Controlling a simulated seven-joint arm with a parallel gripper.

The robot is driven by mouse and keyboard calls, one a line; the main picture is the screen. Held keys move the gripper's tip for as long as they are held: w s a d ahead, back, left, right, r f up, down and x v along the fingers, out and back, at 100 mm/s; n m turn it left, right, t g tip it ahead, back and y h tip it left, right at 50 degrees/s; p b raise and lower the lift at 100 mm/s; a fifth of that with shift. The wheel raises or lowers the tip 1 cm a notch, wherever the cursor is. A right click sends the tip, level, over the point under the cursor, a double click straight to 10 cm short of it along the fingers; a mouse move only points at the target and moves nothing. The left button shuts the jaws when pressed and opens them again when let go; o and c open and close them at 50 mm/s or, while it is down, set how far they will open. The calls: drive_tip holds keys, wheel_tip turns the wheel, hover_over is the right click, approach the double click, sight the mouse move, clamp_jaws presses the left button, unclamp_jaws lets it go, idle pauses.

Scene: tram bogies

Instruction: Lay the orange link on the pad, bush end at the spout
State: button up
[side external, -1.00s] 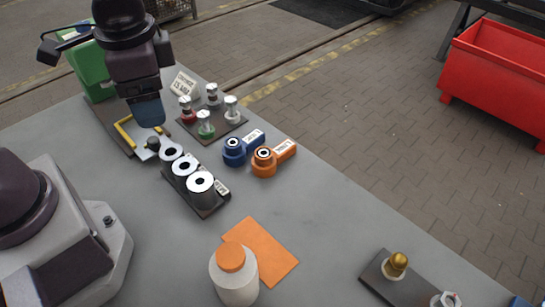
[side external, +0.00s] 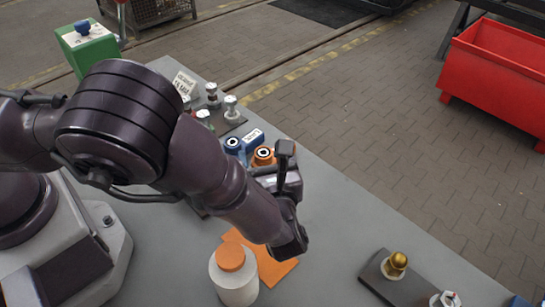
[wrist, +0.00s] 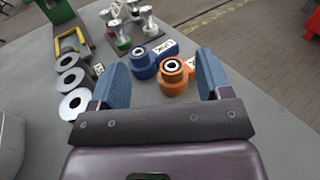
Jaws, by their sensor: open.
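The orange link (wrist: 173,76) lies on the grey table, its round end with the dark-ringed bore facing up. In the wrist view it sits ahead of and between the two blue fingers of my gripper (wrist: 161,72), nearer the right finger. My gripper is open and holds nothing. In the side view the hand covers most of the orange link (side external: 263,156), and the fingers are hidden. The flat orange pad (side external: 276,270) lies on the table beside a white bottle with an orange cap (side external: 231,259). My arm covers part of the pad. I cannot make out a spout.
A similar blue link (wrist: 145,63) lies close beside the orange one, on its left. A brass-domed part (side external: 397,262) stands on a dark plate at front right. Bare table lies between.

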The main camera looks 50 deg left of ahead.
approach(265, 155)
drive_tip(key=a, duration=0.1)
drive_tip(key=w+a, duration=0.1)
drive_tip(key=a, duration=0.1)
drive_tip(key=shift+w+a+f+m+t, duration=0.15)
drive_tip(key=shift+w+f+m+t, duration=0.15)
drive_tip(key=shift+f+m+t, duration=0.1)
drive_tip(key=x, duration=0.6)
drive_tip(key=shift+w+a+r, duration=0.1)
drive_tip(key=shift+a, duration=0.1)
clamp_jaws()
drive_tip(key=shift+r, duration=0.1)
